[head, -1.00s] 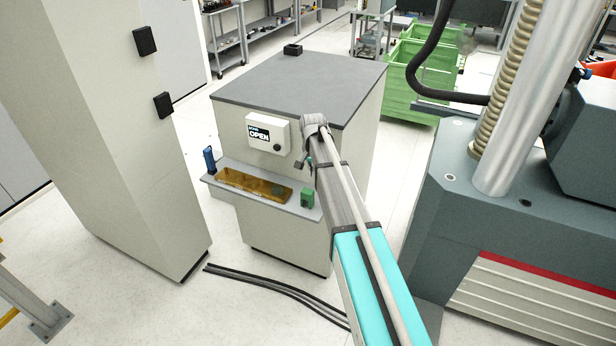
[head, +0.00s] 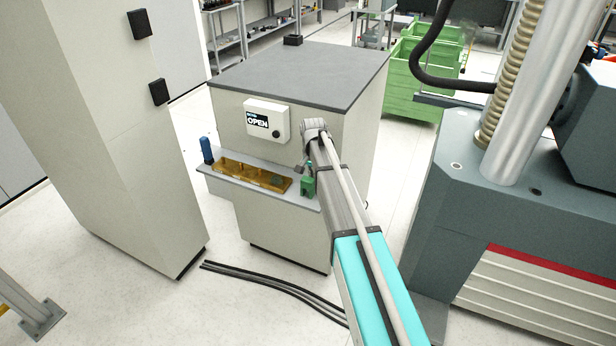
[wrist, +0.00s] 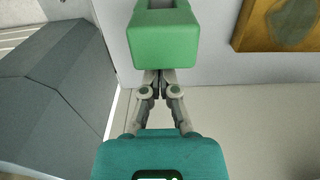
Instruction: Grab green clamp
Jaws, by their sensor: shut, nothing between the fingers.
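The green clamp (head: 307,188) stands at the right end of the grey shelf on the front of the cabinet. In the wrist view the green clamp (wrist: 165,42) fills the top middle, with a grey slot in its upper part. My gripper (wrist: 159,78) is shut, with its fingers close together just below the clamp in that picture. The clamp's lower edge hides the fingertips, so I cannot tell whether they touch it. In the head view my gripper (head: 309,168) is small and partly hidden by my arm, right at the clamp.
The grey shelf (head: 222,182) also bears an amber tray (head: 250,175) and a blue bottle-like object (head: 206,150). A control box (head: 267,119) reading OPEN is on the cabinet (head: 285,215) above. A large grey machine (head: 490,220) stands at right. Black cables (head: 270,287) lie on the floor.

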